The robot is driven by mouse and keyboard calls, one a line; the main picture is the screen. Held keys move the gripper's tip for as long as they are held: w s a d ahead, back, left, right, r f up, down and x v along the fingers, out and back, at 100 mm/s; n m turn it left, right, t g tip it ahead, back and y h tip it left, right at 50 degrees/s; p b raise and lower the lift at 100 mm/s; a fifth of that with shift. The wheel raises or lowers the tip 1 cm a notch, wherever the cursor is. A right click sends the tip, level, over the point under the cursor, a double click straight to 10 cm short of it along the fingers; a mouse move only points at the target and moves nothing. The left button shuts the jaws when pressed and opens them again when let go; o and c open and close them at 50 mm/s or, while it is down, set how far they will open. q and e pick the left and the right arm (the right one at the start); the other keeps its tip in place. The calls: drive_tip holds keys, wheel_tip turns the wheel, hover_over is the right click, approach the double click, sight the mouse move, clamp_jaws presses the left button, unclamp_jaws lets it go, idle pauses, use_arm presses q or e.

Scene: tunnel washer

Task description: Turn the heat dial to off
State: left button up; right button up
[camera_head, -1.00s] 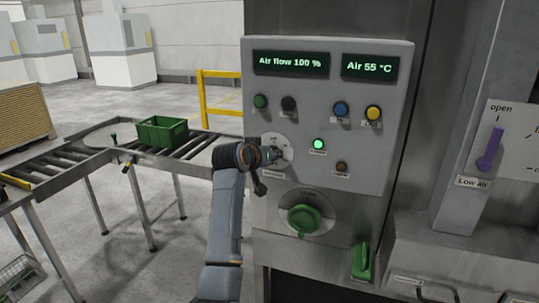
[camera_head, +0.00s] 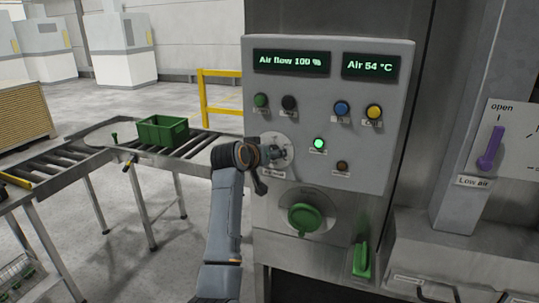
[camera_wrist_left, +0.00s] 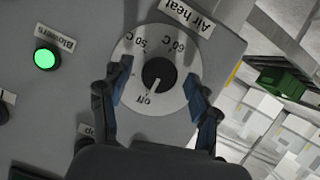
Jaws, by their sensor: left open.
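The heat dial is a round black knob (camera_wrist_left: 159,75) on a pale disc marked off, 50 °C and 60 °C, labelled "Air heat". Its white pointer line points at the off mark in the left wrist view. In the head view the disc (camera_head: 288,142) is on the grey control panel, partly hidden by my gripper. My left gripper (camera_head: 278,155) is in front of it. In the wrist view its two fingers (camera_wrist_left: 159,87) are open, one on each side of the knob, with gaps to it. My right gripper is not in view.
The panel (camera_head: 228,0) is not crowded near the dial: a lit green Blowers lamp (camera_head: 319,144) is beside it and a large green handle (camera_head: 304,217) below. Displays above read Air flow 100 % and Air 54 °C. A roller conveyor (camera_head: 75,155) with a green crate (camera_head: 163,131) stands left.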

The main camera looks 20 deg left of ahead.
use_arm(q)
drive_tip(key=v, duration=1.2)
drive_tip(key=shift+f, duration=0.15)
